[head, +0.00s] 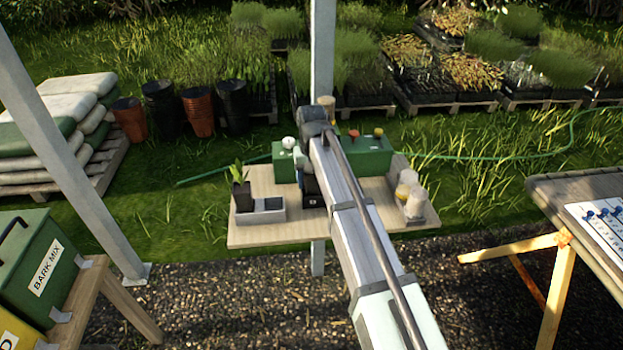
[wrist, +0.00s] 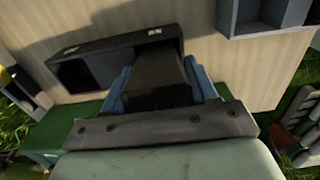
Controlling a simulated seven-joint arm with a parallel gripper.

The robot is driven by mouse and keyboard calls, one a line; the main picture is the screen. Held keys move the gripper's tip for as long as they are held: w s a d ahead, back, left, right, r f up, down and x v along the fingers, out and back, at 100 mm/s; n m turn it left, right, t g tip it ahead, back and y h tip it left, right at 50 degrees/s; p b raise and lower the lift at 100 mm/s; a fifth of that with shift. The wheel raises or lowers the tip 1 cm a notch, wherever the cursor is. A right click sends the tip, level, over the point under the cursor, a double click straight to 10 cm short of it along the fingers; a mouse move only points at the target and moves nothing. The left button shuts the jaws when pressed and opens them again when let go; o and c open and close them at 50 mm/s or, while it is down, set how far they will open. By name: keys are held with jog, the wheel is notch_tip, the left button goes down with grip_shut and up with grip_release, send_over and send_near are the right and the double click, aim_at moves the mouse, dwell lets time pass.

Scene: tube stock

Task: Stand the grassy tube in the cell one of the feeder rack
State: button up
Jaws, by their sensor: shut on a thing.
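In the wrist view my gripper (wrist: 162,88) has its blue fingers shut on a dark, square-sided tube (wrist: 155,85). No foliage shows on it, so I cannot confirm it is the grassy one. The feeder rack appears to be the long black rack (wrist: 115,43) with small white labels on its rim; its left part looks empty. The held tube overlaps the rack's right end, and I cannot tell whether it is inside a cell or above it. In the head view the rack (head: 311,202) shows partly, and my arm hides the held tube.
Green boxes (head: 287,165) with knobs stand behind. Pale containers (head: 415,202) stand at the right. The front of the wooden bench (head: 290,236) is clear.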

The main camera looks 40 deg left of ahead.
jog(key=shift+f, duration=0.25)
dwell(0.4)
jog(key=o, duration=1.2)
notch_tip(320, 180, up, 14)
jog(key=shift+f, duration=0.1)
dwell(0.4)
